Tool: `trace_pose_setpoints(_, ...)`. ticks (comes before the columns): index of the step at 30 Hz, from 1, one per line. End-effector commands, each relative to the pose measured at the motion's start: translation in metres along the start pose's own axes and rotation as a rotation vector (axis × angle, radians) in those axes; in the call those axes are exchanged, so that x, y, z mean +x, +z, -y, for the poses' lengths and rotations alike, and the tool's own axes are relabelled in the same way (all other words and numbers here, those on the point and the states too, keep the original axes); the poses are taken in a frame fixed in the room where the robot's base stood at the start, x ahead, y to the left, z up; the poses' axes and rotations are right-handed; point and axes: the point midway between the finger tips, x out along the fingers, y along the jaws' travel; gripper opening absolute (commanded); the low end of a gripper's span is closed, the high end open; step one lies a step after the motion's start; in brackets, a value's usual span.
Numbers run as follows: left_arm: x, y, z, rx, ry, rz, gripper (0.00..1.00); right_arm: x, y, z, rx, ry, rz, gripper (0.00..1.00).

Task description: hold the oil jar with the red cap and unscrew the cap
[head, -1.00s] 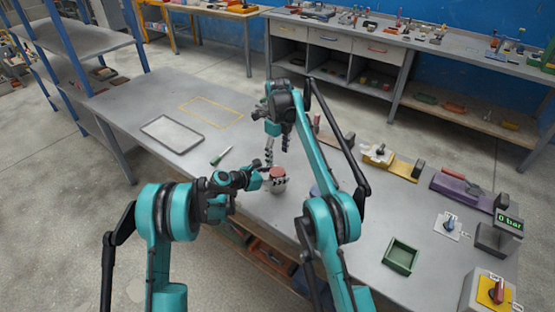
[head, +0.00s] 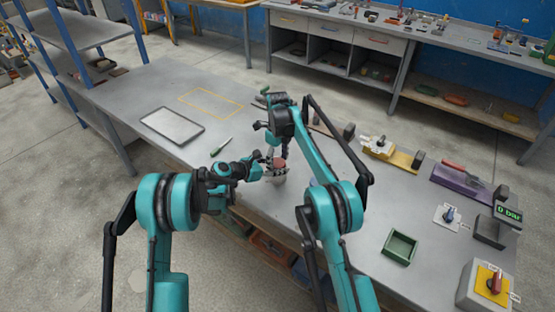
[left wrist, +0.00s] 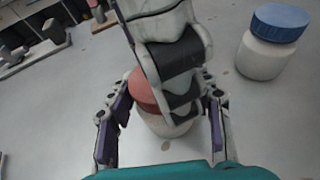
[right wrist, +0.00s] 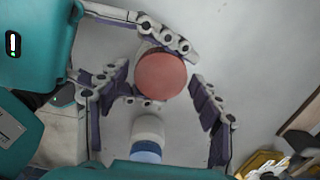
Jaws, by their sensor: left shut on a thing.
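The oil jar with the red cap (head: 279,163) stands on the table in the head view, largely hidden by my grippers. My left gripper (head: 267,172) is shut on the jar's pale body. In the left wrist view the pale jar (left wrist: 160,124) is between its fingers, and a finger of my right gripper covers part of the red cap (left wrist: 142,90). My right gripper (right wrist: 160,73) is open above the jar. In the right wrist view the red cap (right wrist: 160,75) lies between its fingertips, with a gap at the right finger.
A pale jar with a blue cap (left wrist: 280,23) stands close by. On the table are a grey tray (head: 172,126), a green-handled tool (head: 220,146), a green box (head: 400,247), a yellow fixture (head: 390,155) and a purple fixture (head: 462,185). The yellow-outlined area (head: 210,103) is clear.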

Motion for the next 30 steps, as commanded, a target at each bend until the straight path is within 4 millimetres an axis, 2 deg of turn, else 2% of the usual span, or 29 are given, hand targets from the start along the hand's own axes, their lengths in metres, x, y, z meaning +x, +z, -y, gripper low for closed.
trace_pose_setpoints(1, 0.000, -0.001, 0.000, 0.002, 0.000, -0.003, 0.00, 0.000, 0.000, 0.000, 0.000, 0.000, 0.000, 0.47)
trace_pose_setpoints(4, 0.000, -0.001, 0.000, 0.002, 0.000, -0.003, 0.00, 0.000, 0.000, 0.000, 0.000, 0.000, 0.000, 0.21)
trace_pose_setpoints(5, 0.000, -0.001, 0.000, 0.002, 0.000, -0.003, 0.00, 0.000, 0.000, 0.000, 0.000, 0.000, 0.000, 0.16)
trace_pose_setpoints(8, 0.000, -0.001, 0.000, 0.002, 0.000, -0.003, 0.00, 0.000, 0.000, 0.000, 0.000, 0.000, 0.000, 0.16)
trace_pose_setpoints(9, 0.000, -0.001, 0.000, 0.002, 0.000, -0.003, 0.00, 0.000, 0.000, 0.000, 0.000, 0.001, 0.000, 0.56)
trace_pose_setpoints(11, 0.000, -0.001, 0.000, 0.002, 0.000, -0.003, 0.00, 0.000, 0.000, 0.000, 0.000, 0.001, 0.000, 0.71)
trace_pose_setpoints(21, 0.000, -0.002, 0.000, 0.002, 0.000, -0.003, 0.00, -0.003, 0.000, 0.000, 0.000, 0.000, 0.000, 0.71)
trace_pose_setpoints(30, 0.000, -0.002, 0.000, 0.002, 0.000, -0.003, 0.00, -0.040, 0.000, 0.000, 0.000, 0.000, 0.000, 0.71)
